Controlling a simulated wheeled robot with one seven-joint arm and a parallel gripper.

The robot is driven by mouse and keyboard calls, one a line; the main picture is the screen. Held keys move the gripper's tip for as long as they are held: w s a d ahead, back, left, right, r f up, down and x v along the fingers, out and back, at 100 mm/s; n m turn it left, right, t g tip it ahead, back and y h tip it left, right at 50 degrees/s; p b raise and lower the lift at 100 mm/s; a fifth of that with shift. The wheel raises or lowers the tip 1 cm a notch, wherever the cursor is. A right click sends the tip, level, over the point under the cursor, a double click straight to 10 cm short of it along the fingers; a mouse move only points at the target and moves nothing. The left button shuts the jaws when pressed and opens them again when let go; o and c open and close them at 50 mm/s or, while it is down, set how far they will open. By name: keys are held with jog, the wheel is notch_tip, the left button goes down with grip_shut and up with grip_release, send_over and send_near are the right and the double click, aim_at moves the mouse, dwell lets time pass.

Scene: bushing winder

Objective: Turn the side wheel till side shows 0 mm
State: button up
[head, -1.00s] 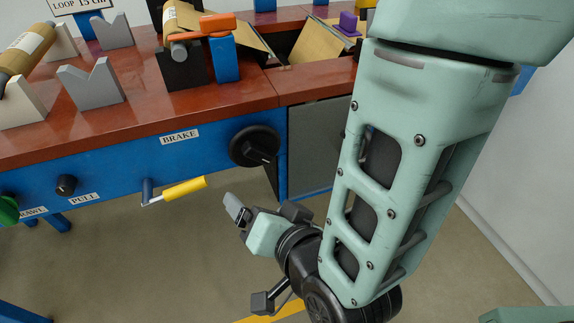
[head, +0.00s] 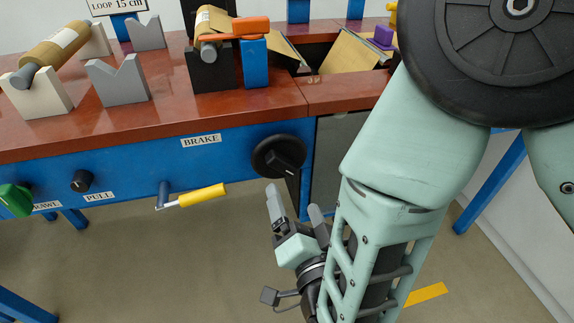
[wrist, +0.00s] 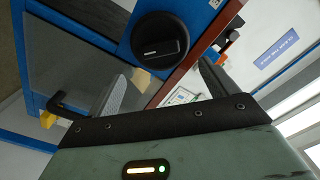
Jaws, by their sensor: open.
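A round black wheel (head: 279,156) with a raised bar grip sits on the blue front panel, right of the BRAKE label. It also shows in the wrist view (wrist: 160,40), ahead of the fingers. No label naming it the side wheel is readable, and I see no side reading in mm. My gripper (head: 292,199) is open and empty, below and in front of the black wheel, with its fingers pointing up toward it. In the wrist view the gap between my fingers (wrist: 172,70) is empty, and the wheel appears beyond it, apart from the fingers.
A crank with a yellow handle (head: 202,195) sticks out left of the wheel. A small black knob (head: 81,181) and a green knob (head: 15,199) are farther left. The red-brown bench top (head: 160,118) overhangs the panel. Open floor lies below.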

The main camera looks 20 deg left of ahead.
aim_at(283, 169)
jog(key=x, duration=0.9)
jog(key=shift+w, duration=0.2)
jog(key=c, duration=1)
